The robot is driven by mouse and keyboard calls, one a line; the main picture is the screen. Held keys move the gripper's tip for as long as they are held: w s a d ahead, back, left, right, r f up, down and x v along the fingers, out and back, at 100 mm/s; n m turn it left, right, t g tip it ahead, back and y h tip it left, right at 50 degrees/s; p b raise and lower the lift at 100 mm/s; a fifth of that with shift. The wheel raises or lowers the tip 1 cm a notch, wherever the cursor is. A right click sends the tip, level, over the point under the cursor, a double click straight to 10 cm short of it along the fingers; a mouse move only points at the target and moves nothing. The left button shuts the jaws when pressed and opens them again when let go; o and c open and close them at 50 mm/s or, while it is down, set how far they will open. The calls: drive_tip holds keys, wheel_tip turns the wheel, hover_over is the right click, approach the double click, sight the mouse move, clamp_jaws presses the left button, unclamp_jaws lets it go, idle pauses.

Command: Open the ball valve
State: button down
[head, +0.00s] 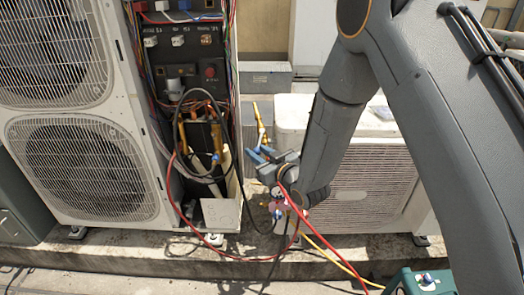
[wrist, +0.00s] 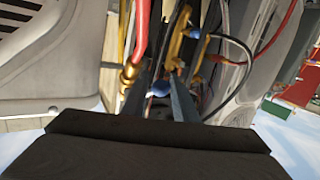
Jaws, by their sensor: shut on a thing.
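My gripper (head: 262,157) is in front of the gap between the open condenser and the unit to its right. In the wrist view its two dark fingers (wrist: 167,92) are shut on a small blue part (wrist: 159,88), which looks like the handle of the ball valve. The fingers hide much of it, so its angle cannot be told. A brass fitting (wrist: 130,76) on a red hose is just left of the fingers. A brass body with a blue cap (wrist: 193,33) is beyond them. In the head view brass pipework (head: 258,118) rises behind my gripper.
The open condenser (head: 75,110) shows wiring and brass parts. A gauge manifold (head: 285,197) hangs below my wrist, with red, black and yellow hoses (head: 335,255) looping close to the arm. Another condenser (head: 370,190) stands at right. A green case (head: 420,284) is at lower right.

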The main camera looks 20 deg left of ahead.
drive_tip(key=shift+a+r, duration=0.25)
drive_tip(key=shift+r, duration=0.15)
drive_tip(key=c, duration=1.5)
unclamp_jaws()
drive_tip(key=shift+o, duration=0.2)
drive_tip(key=shift+s+d+f, duration=0.1)
drive_tip(key=shift+d+f, duration=0.1)
drive_tip(key=shift+f, duration=0.05)
drive_tip(key=shift+d+f, duration=0.15)
drive_tip(key=shift+f, duration=0.1)
